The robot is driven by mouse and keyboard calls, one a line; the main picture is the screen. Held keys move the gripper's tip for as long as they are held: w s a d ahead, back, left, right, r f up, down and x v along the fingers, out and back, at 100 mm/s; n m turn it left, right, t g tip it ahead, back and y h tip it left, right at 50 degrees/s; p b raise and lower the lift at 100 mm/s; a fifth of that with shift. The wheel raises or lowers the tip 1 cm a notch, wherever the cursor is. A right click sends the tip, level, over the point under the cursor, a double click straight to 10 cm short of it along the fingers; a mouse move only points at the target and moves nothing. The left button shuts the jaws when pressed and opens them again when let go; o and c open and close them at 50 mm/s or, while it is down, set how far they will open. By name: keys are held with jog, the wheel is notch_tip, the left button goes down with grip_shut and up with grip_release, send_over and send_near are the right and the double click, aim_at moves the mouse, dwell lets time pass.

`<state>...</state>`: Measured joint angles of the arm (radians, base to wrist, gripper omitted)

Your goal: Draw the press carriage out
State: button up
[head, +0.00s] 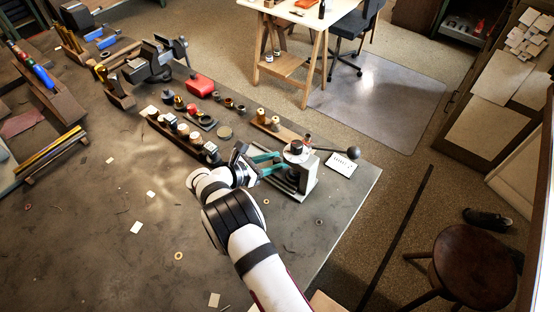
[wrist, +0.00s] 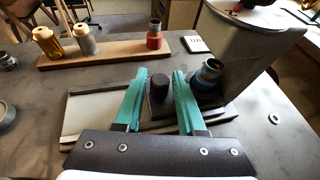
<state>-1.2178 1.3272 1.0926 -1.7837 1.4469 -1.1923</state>
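The press (head: 305,172) stands near the right end of the bench, with a pale body and a lever ending in a dark ball. In the wrist view its grey body (wrist: 250,50) fills the upper right. The carriage (wrist: 160,112) appears as a dark low slide at the foot of the press, with a short black upright knob (wrist: 159,88) on it. A small blue-and-brass cylinder (wrist: 208,82) stands right of the knob, by the press. My gripper (wrist: 160,72) is open, with one teal finger on each side of the knob and gaps showing. It also shows in the head view (head: 279,162).
A washer (wrist: 274,118) lies on the bench. The bench's right edge is close to the press; a stool (head: 474,264) stands beyond.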

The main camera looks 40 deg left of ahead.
jog(key=shift+w+f, duration=0.1)
jog(key=shift+w, duration=0.15)
grip_shut()
dwell(1.4)
